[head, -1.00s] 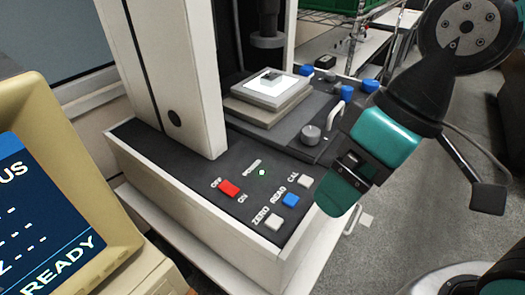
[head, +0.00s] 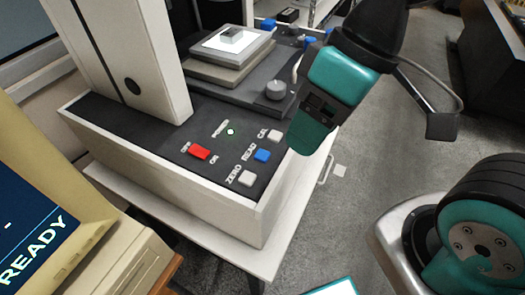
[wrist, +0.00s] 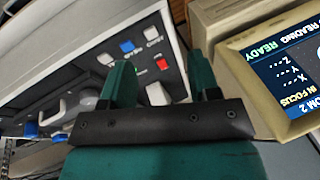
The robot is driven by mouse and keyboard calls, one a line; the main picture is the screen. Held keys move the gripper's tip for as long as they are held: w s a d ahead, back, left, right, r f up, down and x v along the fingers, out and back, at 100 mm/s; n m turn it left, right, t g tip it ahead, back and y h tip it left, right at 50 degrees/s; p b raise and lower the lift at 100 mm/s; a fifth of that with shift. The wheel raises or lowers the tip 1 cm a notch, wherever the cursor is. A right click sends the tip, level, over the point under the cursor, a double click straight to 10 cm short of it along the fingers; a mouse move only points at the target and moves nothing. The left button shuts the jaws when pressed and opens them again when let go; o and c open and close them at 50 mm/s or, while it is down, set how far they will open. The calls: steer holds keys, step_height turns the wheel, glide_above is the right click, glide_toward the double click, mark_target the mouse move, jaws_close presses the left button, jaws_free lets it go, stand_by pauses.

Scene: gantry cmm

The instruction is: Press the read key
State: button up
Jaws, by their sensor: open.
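The read key (head: 262,155) is a small blue button on the dark control panel, labelled READ, between the white ZERO key (head: 247,178) and the white CAL key (head: 275,136). It also shows in the wrist view (wrist: 127,46), beyond the fingers and up-left of the gap between them. My gripper (head: 308,138) is to the right of the keys in the head view, apart from them and near the panel's right edge. In the wrist view my gripper (wrist: 163,78) has its two teal fingers spread with nothing between them.
A red OFF/ON switch (head: 199,151) and a small lit green lamp (head: 230,131) share the panel. A white column (head: 135,60), a stage (head: 225,62) and a grey knob (head: 276,90) stand behind. A beige monitor (head: 85,225) reads READY at left.

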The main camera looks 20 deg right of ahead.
jaws_close()
stand_by(1.4)
